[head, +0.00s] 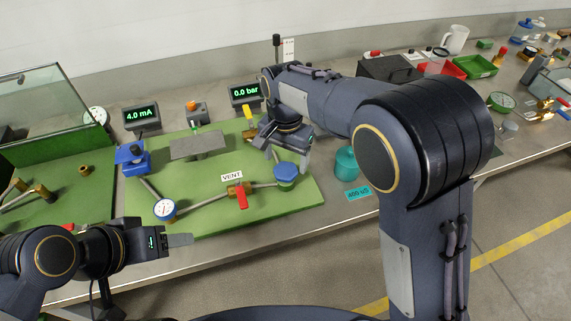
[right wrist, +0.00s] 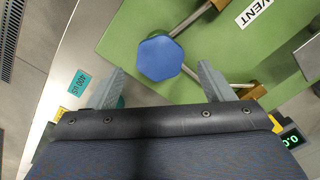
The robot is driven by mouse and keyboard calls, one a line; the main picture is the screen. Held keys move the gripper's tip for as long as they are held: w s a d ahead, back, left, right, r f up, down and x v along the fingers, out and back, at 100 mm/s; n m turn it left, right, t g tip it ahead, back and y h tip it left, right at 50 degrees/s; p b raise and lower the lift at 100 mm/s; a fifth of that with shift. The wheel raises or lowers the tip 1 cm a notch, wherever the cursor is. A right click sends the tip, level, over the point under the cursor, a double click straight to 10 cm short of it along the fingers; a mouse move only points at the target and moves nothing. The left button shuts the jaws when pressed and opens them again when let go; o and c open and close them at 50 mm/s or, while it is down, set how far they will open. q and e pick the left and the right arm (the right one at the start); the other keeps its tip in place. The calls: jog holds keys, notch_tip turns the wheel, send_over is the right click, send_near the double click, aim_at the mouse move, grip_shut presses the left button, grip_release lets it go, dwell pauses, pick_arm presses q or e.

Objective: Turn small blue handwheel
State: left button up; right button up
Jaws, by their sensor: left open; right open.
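A small blue handwheel (head: 286,172), a hexagonal cap, stands at the end of a pipe on the green board's right part. In the right wrist view the blue handwheel (right wrist: 158,57) shows just beyond and between the two fingertips. My right gripper (head: 287,157) is open above it, pointing down; I cannot tell whether the fingers touch it. The right gripper (right wrist: 161,72) has nothing between its fingers near the palm. My left gripper (head: 188,240) is open and empty at the board's front edge, away from the handwheel.
A red-handled vent valve (head: 241,195) and a round gauge (head: 165,209) lie along the pipe on the green board (head: 215,215). A teal container (head: 346,162) stands right of the board. Displays (head: 141,115) stand behind. My right arm covers part of the bench.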

aim_at(286, 170)
jog(key=shift+f, duration=1.6)
jog(key=shift+c, duration=0.4)
jog(key=c, duration=0.9)
jog(key=shift+n, duration=0.3)
